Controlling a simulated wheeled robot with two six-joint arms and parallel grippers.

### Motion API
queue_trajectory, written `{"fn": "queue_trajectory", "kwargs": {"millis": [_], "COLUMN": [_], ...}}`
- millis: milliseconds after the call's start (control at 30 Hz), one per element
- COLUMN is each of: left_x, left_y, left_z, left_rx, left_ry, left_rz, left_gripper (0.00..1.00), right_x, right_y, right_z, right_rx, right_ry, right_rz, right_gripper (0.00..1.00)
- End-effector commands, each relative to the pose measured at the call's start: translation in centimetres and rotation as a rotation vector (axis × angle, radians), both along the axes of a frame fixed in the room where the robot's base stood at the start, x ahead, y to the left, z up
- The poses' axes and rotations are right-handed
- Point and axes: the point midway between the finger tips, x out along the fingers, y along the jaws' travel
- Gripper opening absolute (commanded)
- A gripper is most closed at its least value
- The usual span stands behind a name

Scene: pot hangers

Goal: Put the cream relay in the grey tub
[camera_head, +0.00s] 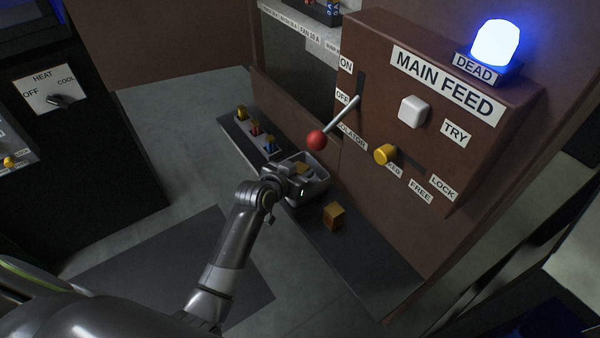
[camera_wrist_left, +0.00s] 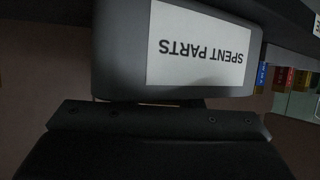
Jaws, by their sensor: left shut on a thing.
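The grey tub (camera_head: 319,186) stands on the dark ledge at the foot of the brown cabinet. It also shows in the left wrist view (camera_wrist_left: 120,50), with a white label reading SPENT PARTS upside down. My left gripper (camera_head: 301,176) is at the tub's near left side, over its opening. It is shut on a small tan block, which looks like the cream relay (camera_head: 303,168). I cannot tell whether the block is above the rim or inside. The wrist view hides the fingertips and the block. My right gripper is not in view.
An amber block (camera_head: 333,215) sits on the ledge right of the tub. Several coloured parts (camera_head: 256,130) stand in a row to its left. A lever with a red knob (camera_head: 317,140) juts out above the tub. A yellow knob (camera_head: 384,154) is farther right.

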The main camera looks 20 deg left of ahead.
Motion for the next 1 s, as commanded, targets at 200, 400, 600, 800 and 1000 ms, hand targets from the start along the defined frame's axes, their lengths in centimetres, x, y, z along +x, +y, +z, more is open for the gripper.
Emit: {"fn": "queue_trajectory", "kwargs": {"millis": [200,400,600,800,1000], "left_x": [0.0,0.0,0.0,0.0,-1.5], "left_y": [0.0,0.0,0.0,0.0,0.4], "left_z": [0.1,-0.2,-0.2,0.0,1.0], "left_rx": [0.0,0.001,0.001,0.001,0.001], "left_ry": [-0.001,0.0,0.0,-0.001,0.0], "left_rz": [0.0,0.0,0.0,0.0,0.0], "left_gripper": [0.09,0.41,0.54,0.54,0.54], "right_x": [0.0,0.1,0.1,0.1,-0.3], "right_y": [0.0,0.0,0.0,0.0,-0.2], "right_z": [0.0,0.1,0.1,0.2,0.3], "right_rx": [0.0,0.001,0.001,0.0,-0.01], "right_ry": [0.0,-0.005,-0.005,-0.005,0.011], "right_rz": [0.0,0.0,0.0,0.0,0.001], "right_gripper": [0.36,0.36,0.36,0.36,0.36]}}
